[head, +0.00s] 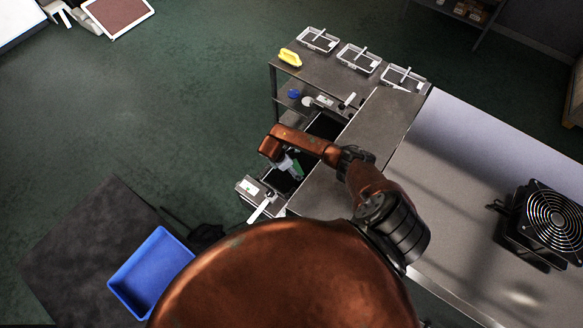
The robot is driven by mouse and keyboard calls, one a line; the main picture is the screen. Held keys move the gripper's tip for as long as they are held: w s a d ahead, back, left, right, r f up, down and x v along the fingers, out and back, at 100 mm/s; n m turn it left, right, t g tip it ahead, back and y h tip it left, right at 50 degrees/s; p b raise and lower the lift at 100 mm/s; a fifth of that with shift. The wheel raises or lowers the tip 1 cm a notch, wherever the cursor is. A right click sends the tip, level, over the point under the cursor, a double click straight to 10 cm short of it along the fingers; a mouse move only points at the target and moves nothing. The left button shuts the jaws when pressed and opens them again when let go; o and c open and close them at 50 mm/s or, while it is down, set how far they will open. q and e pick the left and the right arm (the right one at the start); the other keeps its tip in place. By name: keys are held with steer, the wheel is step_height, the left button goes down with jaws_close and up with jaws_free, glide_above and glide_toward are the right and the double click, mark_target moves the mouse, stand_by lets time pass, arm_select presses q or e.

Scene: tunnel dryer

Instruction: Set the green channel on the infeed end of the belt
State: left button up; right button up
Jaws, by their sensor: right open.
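The green channel (298,169) shows as a small green strip beside my right gripper, over the dark belt (285,184). My arm and gripper cover part of it. My right gripper (291,170) is open and points down at the near stretch of the belt, close against the channel. I cannot tell whether the fingers touch it. The belt shows again as a dark strip (323,127) beyond my forearm. My left gripper is not in view.
A grey bench (385,125) borders the belt, with several white framed trays (358,59) and a yellow object (290,57) behind. A black fan (548,222) stands on the right table (450,185). A blue bin (152,272) lies lower left. The left floor is largely clear.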

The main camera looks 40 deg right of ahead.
steer(key=shift+r, duration=0.1)
steer(key=shift+r, duration=0.2)
steer(key=b+v, duration=0.1)
steer(key=v, duration=1)
steer(key=shift+a+r+b, duration=0.2)
steer(key=shift+r+b, duration=0.15)
steer(key=shift+b, duration=0.05)
stand_by(0.5)
